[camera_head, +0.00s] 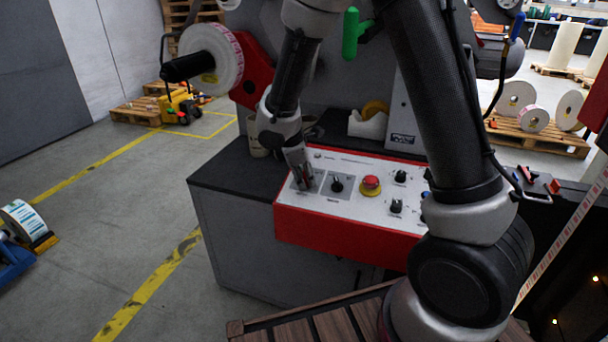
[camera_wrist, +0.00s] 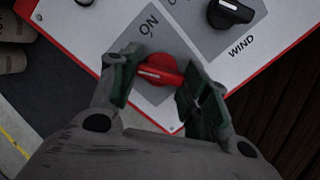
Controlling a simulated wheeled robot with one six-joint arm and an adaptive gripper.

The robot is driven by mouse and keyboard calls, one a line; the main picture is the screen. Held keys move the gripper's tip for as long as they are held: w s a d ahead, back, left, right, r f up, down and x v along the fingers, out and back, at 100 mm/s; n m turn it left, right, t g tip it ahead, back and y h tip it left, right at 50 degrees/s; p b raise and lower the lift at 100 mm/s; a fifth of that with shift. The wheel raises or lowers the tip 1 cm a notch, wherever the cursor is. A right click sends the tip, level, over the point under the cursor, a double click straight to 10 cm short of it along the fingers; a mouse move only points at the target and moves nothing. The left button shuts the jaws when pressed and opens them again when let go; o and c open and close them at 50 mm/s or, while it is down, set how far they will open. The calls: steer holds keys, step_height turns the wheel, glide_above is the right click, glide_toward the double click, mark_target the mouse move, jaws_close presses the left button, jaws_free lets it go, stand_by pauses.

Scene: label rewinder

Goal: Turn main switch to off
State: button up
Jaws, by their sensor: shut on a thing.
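The main switch is a red rotary knob (camera_wrist: 158,70) on a grey plate marked ON in the wrist view. Its handle lies roughly crosswise between the fingers, slightly tilted. My gripper (camera_wrist: 152,85) is shut on the red knob, with one dark green finger pad at each end of it. In the head view my gripper (camera_head: 302,178) reaches down to the left end of the red-edged control panel (camera_head: 330,226) and hides the knob there. Lettering below the knob is partly covered by it.
Right of the switch sits a black WIND knob (camera_wrist: 230,12), also seen in the head view (camera_head: 337,185). A red emergency button (camera_head: 371,184) and several black knobs sit farther right. A tape dispenser (camera_head: 369,122) stands behind the panel. The dark counter (camera_head: 235,176) is clear at left.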

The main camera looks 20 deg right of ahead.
stand_by(0.4)
steer(key=o, duration=1)
steer(key=v, duration=1.2)
